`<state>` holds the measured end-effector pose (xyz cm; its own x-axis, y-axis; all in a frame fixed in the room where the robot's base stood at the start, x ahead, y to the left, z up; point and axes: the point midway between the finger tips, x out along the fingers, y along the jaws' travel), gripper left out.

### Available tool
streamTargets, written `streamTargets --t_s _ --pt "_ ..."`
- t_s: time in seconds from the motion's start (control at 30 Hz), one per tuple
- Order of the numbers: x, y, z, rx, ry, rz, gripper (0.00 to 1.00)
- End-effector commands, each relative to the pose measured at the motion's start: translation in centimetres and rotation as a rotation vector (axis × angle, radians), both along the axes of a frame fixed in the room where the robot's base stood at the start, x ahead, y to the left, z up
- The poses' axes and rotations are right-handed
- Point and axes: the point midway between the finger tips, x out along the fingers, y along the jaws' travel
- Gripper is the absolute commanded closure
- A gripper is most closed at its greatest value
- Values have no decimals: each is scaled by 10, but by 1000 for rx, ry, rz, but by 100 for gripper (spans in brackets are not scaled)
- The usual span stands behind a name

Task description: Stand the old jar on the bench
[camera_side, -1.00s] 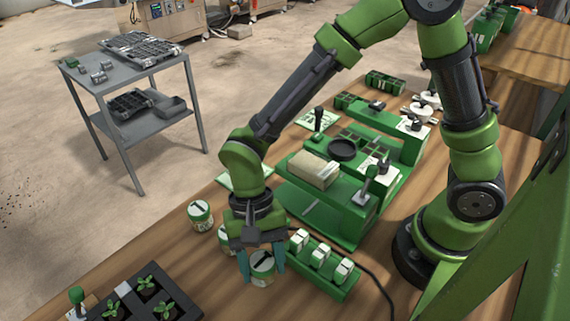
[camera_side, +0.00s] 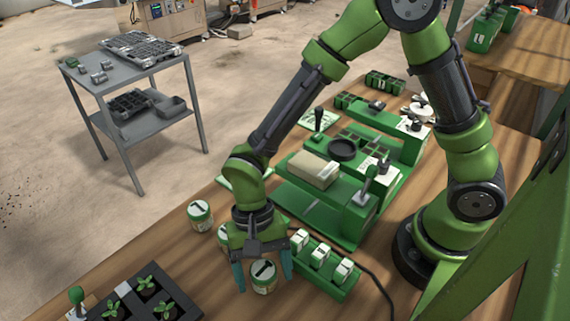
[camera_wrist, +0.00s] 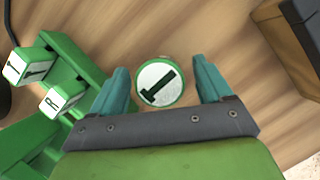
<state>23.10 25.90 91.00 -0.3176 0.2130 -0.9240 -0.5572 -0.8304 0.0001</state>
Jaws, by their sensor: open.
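A jar with a green-rimmed white lid bearing a black mark (camera_side: 264,270) stands upright on the wooden bench (camera_side: 330,303), near its front edge. My gripper (camera_side: 264,283) points down over it, open, with one teal finger on each side. In the wrist view the jar's lid (camera_wrist: 160,83) lies between the fingertips of my gripper (camera_wrist: 161,72), with a gap at either side. I cannot tell from the lid alone whether this is the old jar. Two similar jars are to the left: one in the open (camera_side: 200,213), one partly hidden behind my gripper (camera_side: 224,236).
A green rack with white blocks (camera_side: 321,262) stands close to the right of the jar. A black seedling tray (camera_side: 128,285) lies at the front left. The green seeder (camera_side: 330,205) is behind. A dark cable runs along the bench at right.

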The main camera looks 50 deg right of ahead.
Motion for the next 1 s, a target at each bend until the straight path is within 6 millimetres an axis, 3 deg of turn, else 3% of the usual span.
streamTargets --t_s 0.17,0.6,0.83,1.0 --pt "3 -1 9 1 -3 -1 22" --pt "31 -20 90 1 -6 -3 22" --pt "38 -26 112 0 -6 1 22" --pt "44 -51 132 9 -117 11 22"
